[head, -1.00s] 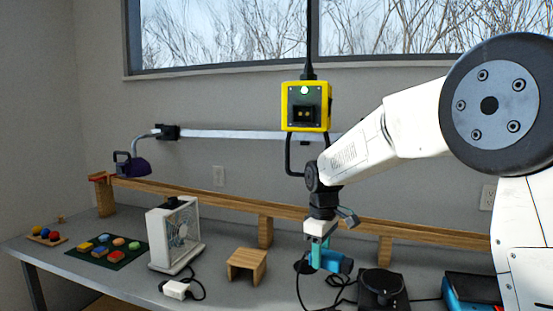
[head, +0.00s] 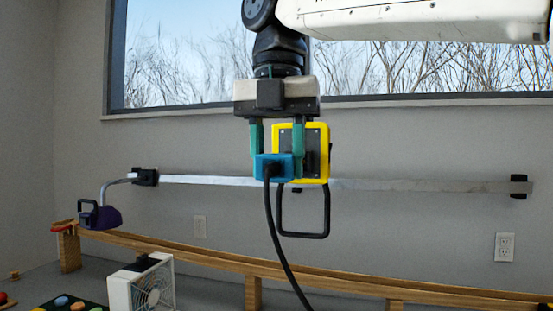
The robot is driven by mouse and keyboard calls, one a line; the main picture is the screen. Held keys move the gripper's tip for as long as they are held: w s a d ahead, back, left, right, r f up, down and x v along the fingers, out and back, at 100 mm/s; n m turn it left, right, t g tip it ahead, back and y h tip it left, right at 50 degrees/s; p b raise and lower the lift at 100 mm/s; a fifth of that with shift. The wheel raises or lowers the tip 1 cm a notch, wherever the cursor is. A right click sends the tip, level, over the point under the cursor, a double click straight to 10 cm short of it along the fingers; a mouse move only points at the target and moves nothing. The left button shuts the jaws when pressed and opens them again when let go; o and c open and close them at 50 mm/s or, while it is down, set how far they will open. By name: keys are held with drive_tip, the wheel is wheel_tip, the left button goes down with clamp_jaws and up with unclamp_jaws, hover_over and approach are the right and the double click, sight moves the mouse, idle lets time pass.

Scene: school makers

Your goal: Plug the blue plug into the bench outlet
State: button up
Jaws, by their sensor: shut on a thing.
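The blue plug (head: 283,170) is held between the teal fingers of my gripper (head: 277,150), which points down with one finger on each side of it. A black cable (head: 272,220) runs down from the plug. I cannot tell whether the plug touches the box.
A metal rail (head: 400,186) runs along the wall behind. A purple lamp (head: 100,217) hangs at its left end. White wall outlets (head: 504,247) (head: 200,226) sit lower. A wooden rail (head: 190,248) and a white fan (head: 145,285) stand on the bench below.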

drive_tip(key=shift+w+d, duration=0.35)
drive_tip(key=shift+w, duration=0.7)
drive_tip(key=shift+w+d, duration=0.35)
drive_tip(key=shift+w, duration=0.7)
drive_tip(key=shift+w+d, duration=0.35)
drive_tip(key=shift+w, duration=0.7)
drive_tip(key=shift+w+d, duration=0.25)
drive_tip(key=shift+w, duration=0.5)
drive_tip(key=shift+w+d, duration=0.25)
drive_tip(key=shift+w, duration=0.5)
drive_tip(key=o, duration=1.2)
